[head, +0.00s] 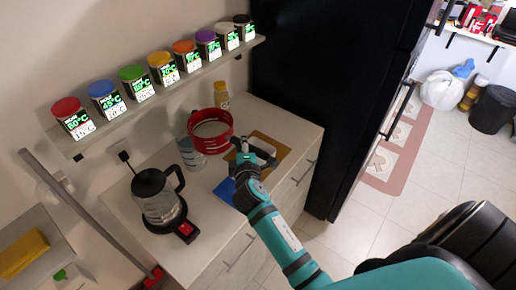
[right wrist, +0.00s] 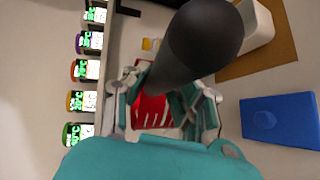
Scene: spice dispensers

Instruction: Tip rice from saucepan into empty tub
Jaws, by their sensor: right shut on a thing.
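The red saucepan (head: 222,144) is held above the counter by my right gripper (head: 243,160), which is shut on its dark handle (right wrist: 205,40). In the right wrist view the red pan body (right wrist: 150,112) shows between the fingers. The pan's inside looks pale; I cannot make out rice grains, nor tell how far it is tilted. A clear tub (head: 190,157) stands below and partly behind the pan, its top hidden by it. Whether it is empty I cannot tell. My left gripper is out of view.
A glass kettle (head: 158,200) stands at the counter's front left. A yellow-capped bottle (head: 221,95) stands behind. Spice jars (head: 161,70) line the wall shelf.

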